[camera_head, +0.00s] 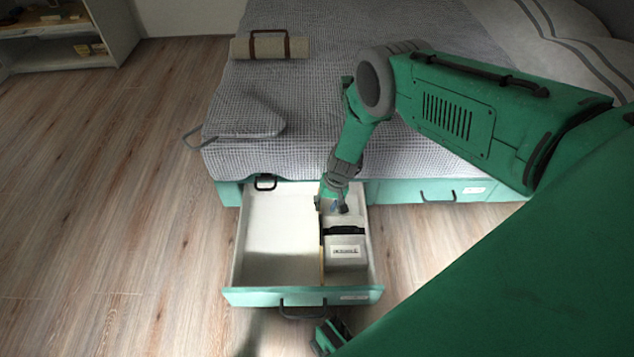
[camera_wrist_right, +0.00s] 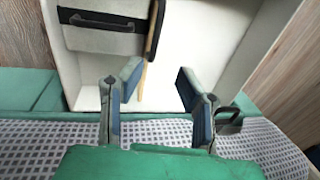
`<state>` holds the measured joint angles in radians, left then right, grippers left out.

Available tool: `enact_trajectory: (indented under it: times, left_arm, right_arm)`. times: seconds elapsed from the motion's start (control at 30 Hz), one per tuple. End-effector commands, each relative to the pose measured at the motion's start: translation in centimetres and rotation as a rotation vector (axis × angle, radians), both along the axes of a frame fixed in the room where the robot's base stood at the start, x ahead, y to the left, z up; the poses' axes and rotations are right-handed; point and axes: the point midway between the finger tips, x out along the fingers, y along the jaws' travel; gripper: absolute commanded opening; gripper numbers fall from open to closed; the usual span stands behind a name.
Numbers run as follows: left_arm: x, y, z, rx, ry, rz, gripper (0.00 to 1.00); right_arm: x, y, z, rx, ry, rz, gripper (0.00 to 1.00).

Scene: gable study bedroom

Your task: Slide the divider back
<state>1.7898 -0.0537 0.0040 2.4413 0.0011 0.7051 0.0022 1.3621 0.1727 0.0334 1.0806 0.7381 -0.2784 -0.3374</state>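The drawer (camera_head: 272,295) under the bed is pulled out. A thin tan divider (camera_head: 321,262) runs front to back inside it; its edge (camera_wrist_right: 143,82) also shows in the right wrist view, with a dark part higher up. My right gripper (camera_head: 332,207) is low at the back of the drawer, by the divider's rear end. In the right wrist view the gripper (camera_wrist_right: 157,90) is open, its fingers on either side of the divider's edge; contact cannot be told. A green and dark part at the bottom of the head view may be my left gripper.
A pale labelled box (camera_head: 346,268) with a black strip fills much of the drawer right of the divider. The wider left compartment is empty. The bed (camera_head: 300,110) stands directly behind, with a rolled mat (camera_head: 270,47) on it. Floor left of the drawer is clear.

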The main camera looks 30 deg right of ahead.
Motion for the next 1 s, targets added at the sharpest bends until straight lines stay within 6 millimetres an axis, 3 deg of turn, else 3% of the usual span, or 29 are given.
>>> enact_trajectory:
  times: [0.03,0.1,0.4,0.87,0.97,1.0]
  left_arm:
    - [0.0,0.0,-1.2,0.000,0.000,-0.001,0.40]
    - [0.0,-0.1,-2.0,0.000,0.000,-0.001,0.40]
    - [0.0,-0.1,-5.0,-0.001,0.000,-0.002,0.40]
    - [0.0,-0.1,-5.5,-0.001,0.000,-0.001,0.40]
    - [0.0,-0.1,-5.5,-0.001,0.000,-0.001,0.40]
    - [0.0,-0.1,-5.5,-0.001,0.000,-0.001,0.40]
  right_arm:
    - [0.0,0.2,-1.9,0.001,0.002,0.003,0.31]
    - [0.1,0.3,-3.5,0.001,0.001,0.002,0.31]
    - [0.7,1.2,-8.3,-0.003,0.001,0.002,0.31]
    - [0.9,1.4,-9.4,0.001,0.001,-0.001,0.31]
    - [0.9,1.4,-9.4,0.001,0.001,0.000,0.03]
    - [0.9,1.4,-9.3,0.000,0.001,0.000,0.00]
